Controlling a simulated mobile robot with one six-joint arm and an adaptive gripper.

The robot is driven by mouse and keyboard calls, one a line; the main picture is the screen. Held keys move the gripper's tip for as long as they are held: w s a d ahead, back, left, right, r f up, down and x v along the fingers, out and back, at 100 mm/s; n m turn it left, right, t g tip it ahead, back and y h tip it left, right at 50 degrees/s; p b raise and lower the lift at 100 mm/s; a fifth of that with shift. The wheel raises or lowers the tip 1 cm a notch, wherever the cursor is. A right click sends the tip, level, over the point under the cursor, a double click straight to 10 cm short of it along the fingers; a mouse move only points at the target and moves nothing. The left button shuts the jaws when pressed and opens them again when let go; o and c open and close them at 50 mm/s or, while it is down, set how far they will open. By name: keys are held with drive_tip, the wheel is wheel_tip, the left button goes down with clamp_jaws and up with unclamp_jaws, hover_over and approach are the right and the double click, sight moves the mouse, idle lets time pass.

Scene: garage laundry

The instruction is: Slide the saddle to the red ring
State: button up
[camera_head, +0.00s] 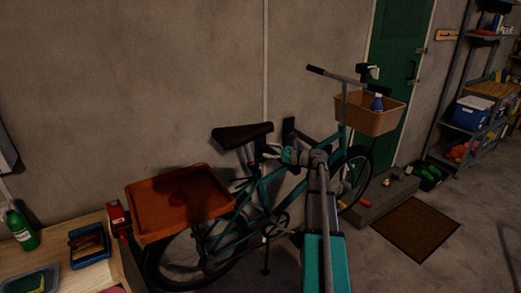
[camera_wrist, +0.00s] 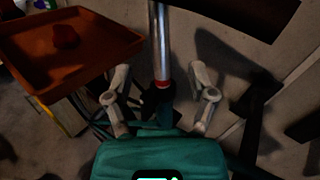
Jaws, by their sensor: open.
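The black saddle (camera_head: 242,134) sits on top of the teal bicycle (camera_head: 258,190) against the wall. In the wrist view, part of the dark saddle (camera_wrist: 240,12) shows at the top, above a shiny seat post (camera_wrist: 159,40). The red ring (camera_wrist: 163,84) is a narrow band low on that post, well below the saddle. My gripper (camera_wrist: 160,76) is open, with one finger on each side of the post and visible gaps between. In the head view my gripper (camera_head: 274,152) is beside the post, just below and right of the saddle. The ring cannot be made out there.
An orange tray (camera_head: 150,220) with a red object (camera_head: 178,197) is behind the saddle, left of my gripper. A basket (camera_head: 365,117) holding a blue bottle (camera_head: 377,103) is at the handlebar (camera_head: 335,75). A wooden bench (camera_head: 75,275) stands at the left. Open floor lies right.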

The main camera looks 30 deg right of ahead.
drive_tip(key=shift+v, duration=0.85)
drive_tip(key=shift+s, duration=0.1)
